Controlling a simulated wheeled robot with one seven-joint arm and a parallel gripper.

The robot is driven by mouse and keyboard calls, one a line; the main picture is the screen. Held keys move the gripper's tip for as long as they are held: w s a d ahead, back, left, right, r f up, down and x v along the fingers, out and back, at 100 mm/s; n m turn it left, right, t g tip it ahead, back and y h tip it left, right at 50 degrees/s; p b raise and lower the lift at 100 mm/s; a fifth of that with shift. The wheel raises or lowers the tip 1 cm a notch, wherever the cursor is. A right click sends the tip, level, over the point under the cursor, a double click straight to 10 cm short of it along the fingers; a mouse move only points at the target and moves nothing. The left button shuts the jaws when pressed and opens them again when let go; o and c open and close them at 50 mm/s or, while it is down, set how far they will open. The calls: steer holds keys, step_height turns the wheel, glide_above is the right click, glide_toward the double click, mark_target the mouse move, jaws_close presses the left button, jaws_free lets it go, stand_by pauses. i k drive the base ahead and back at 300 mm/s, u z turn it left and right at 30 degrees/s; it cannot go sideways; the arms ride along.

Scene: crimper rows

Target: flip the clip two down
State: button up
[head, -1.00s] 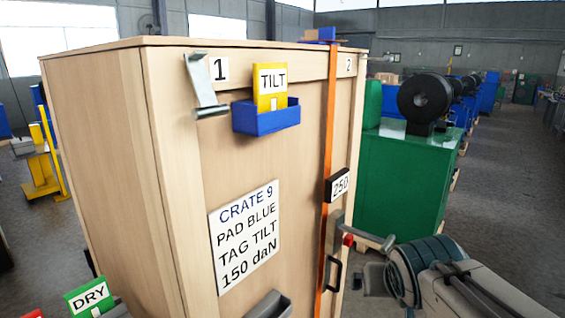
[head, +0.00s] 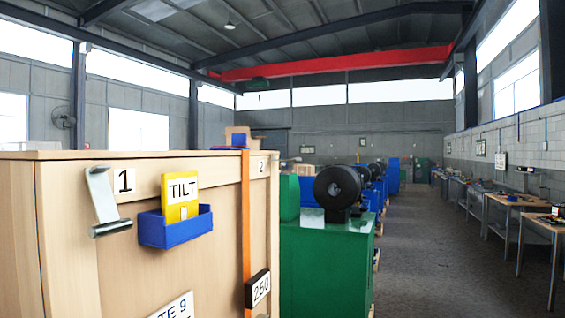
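A wooden crate (head: 215,262) stands at the lower left, its lower part cut off. The label 2 (head: 262,167) is at the top right of its front, right of the orange strap (head: 246,220). The clip by label 2 is too small and edge-on to make out its position. Clip one (head: 101,195), a bent metal plate with a round bar at its lower end, hangs left of the label 1 (head: 123,181). My gripper is not in view.
A blue holder (head: 175,229) with a yellow TILT tag (head: 180,190) and a black 250 block (head: 258,288) stick out from the crate's front. A green machine (head: 325,268) stands beyond the crate. The aisle (head: 420,260) right of it is clear, with benches (head: 515,201) along the wall.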

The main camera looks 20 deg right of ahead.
mark_target(294, 160)
steer(key=z, duration=0.05)
steer(key=k, duration=0.55)
steer(key=z, duration=0.6)
steer(key=i, duration=1.6)
steer(key=u, duration=0.55)
